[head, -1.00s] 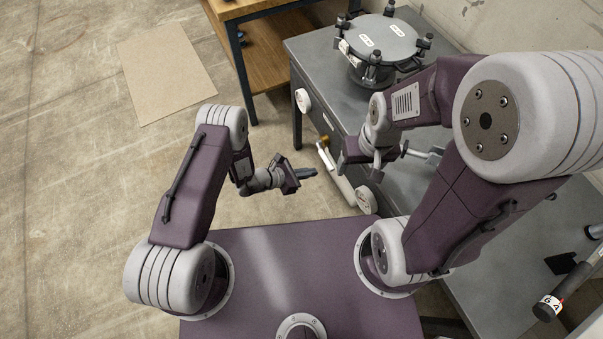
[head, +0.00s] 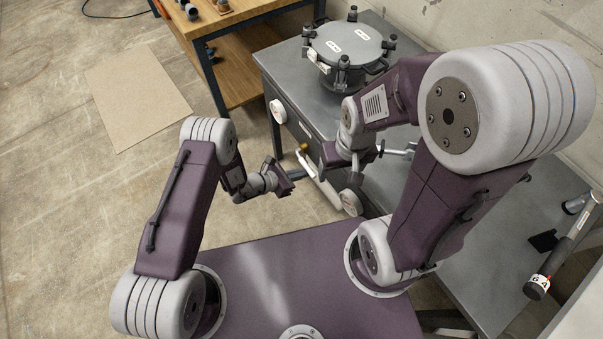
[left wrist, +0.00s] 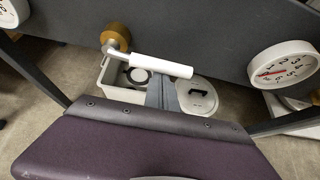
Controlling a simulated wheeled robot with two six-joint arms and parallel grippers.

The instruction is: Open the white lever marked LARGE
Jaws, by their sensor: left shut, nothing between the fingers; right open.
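A white lever (left wrist: 160,66) on a brass valve body (left wrist: 116,37) sticks out from the dark front of the grey bench. In the left wrist view it lies nearly level, running right from the brass part; no marking is readable on it. It also shows in the head view (head: 308,164), partly behind my left gripper. My left gripper (head: 297,175) is shut and empty, its fingertips (left wrist: 163,92) just below the lever in the wrist view. I cannot tell if they touch it. My right gripper (head: 357,164) is open and empty beside the bench edge, partly hidden by its arm.
White round dials sit on the bench front, one left (head: 278,111) and one right (head: 351,203) of the lever. A lidded grey pot (head: 349,50) stands on the bench top. White bins (left wrist: 200,97) show below the lever. A wooden bench (head: 240,60) stands behind left.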

